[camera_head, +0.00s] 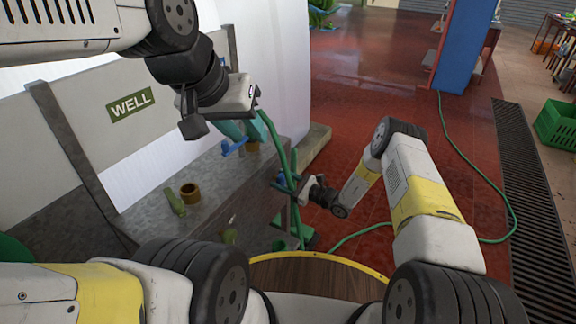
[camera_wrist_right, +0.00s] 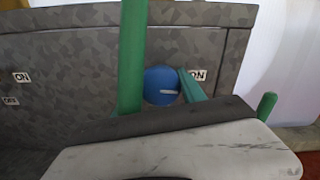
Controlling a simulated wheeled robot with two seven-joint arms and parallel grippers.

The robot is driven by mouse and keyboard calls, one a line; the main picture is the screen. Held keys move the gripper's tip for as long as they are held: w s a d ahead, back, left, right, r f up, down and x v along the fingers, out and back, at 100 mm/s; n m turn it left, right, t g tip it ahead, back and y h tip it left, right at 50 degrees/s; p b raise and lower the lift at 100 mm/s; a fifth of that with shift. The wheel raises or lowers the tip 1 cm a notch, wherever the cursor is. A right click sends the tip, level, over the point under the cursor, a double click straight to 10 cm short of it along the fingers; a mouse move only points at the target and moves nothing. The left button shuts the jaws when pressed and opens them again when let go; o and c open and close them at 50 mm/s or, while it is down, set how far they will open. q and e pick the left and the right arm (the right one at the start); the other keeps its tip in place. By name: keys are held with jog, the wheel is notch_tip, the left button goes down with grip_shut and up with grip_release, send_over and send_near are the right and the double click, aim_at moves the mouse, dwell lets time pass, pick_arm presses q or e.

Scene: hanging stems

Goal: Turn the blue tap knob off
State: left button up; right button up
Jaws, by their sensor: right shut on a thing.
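The round blue tap knob (camera_wrist_right: 163,85) shows in the right wrist view on a grey mottled panel, with a white mark lying level toward an ON label (camera_wrist_right: 197,76). A bit of blue, seemingly the same knob (camera_head: 282,178), shows by my right gripper in the head view. My right gripper (camera_head: 291,184) is shut on the upright green hose (camera_head: 297,224), in front of the panel. The hose also rises left of the knob in the wrist view (camera_wrist_right: 132,55). My left gripper (camera_head: 243,128) is higher, above the trough; its jaws are unclear.
Below my left gripper is a blue tap piece (camera_head: 233,148). A brass ring (camera_head: 190,192) and a green piece (camera_head: 175,201) sit on the grey trough ledge (camera_head: 150,222). A WELL sign (camera_head: 130,104) is behind. The red floor (camera_head: 350,95) is mostly clear.

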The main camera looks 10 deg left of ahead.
jog(key=m, duration=0.4)
jog(key=shift+r+m, duration=0.1)
jog(key=shift+m, duration=0.2)
jog(key=m, duration=0.4)
jog(key=shift+m, duration=0.3)
jog(key=m, duration=0.4)
jog(key=shift+m, duration=1.9)
jog(key=o, duration=1.4)
jog(key=shift+c, duration=0.2)
